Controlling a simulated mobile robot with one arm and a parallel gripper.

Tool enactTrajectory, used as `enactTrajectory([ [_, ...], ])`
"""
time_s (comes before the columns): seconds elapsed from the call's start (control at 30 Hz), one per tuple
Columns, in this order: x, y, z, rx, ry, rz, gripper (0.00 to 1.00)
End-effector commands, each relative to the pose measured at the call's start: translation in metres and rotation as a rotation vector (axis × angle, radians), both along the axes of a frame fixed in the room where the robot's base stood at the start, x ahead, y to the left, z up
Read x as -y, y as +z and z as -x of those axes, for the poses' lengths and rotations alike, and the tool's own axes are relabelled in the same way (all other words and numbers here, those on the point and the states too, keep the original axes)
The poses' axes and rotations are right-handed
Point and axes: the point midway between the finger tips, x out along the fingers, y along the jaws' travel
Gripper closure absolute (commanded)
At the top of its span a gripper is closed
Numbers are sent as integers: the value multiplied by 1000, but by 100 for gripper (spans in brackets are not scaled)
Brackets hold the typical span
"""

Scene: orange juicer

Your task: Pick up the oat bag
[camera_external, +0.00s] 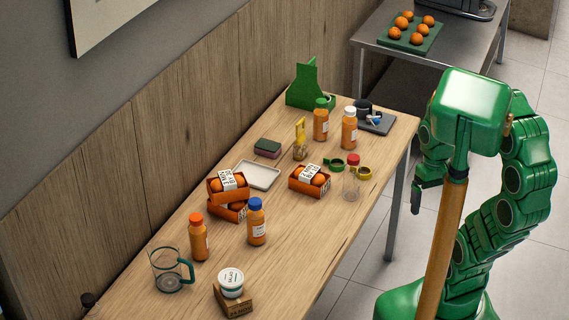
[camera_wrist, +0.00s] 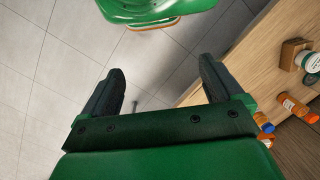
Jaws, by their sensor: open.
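I cannot identify an oat bag for certain. A small brown package (camera_external: 236,304) with a dark label, too small to read, sits at the near end of the wooden table, with a white round tub (camera_external: 231,282) on or against it. The brown package also shows at the right edge of the wrist view (camera_wrist: 292,50), beside the tub (camera_wrist: 312,63). My gripper (camera_wrist: 161,66) is open and empty, its two dark fingers spread over the floor beside the table. In the external view it hangs off the table's right side, partly hidden by my arm.
The wooden table (camera_external: 180,228) holds a glass jug (camera_external: 167,272), orange bottles (camera_external: 199,240), orange crates (camera_external: 228,188), a white tray (camera_external: 258,175) and a green stand (camera_external: 308,88). A grey side table (camera_external: 380,42) stands behind. The floor (camera_wrist: 60,75) below my gripper is clear.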

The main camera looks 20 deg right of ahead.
Motion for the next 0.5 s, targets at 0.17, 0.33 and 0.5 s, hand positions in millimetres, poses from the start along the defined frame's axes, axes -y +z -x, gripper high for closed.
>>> enactTrajectory([
  [0.17, 22, 18, -2, 3, -52, 73, 6],
  [0.33, 22, 42, -2, 0, -52, 72, 6],
  [0.5, 12, 48, -17, 2, -87, 43, 6],
])
